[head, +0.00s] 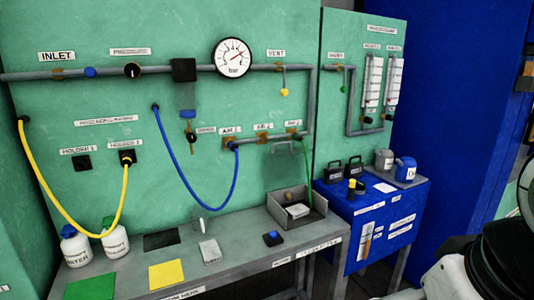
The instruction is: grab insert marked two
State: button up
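I cannot make out a mark "two" on any loose piece, so I cannot tell which one is the insert. Two dark blocks with handles, a left one (333,173) and a right one (355,169), stand on the blue cabinet. A small dark piece with a yellow top (354,188) sits in front of them. White and black parts of my arm fill the lower right corner. My gripper's fingers do not show.
The grey bench (235,268) bears a metal open box (318,208), two white bottles at left, and green, yellow and dark mats. The blue cabinet (350,208) adjoins its right end, with jars on top. Blue, yellow and green hoses hang from the green wall panel.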

aim_at(298, 211)
jog(key=i+l, duration=0.1)
jog(key=i, duration=0.35)
jog(key=i+l+u, duration=0.15)
jog(key=i, duration=0.25)
jog(key=i+l, duration=0.1)
jog(key=i, duration=0.35)
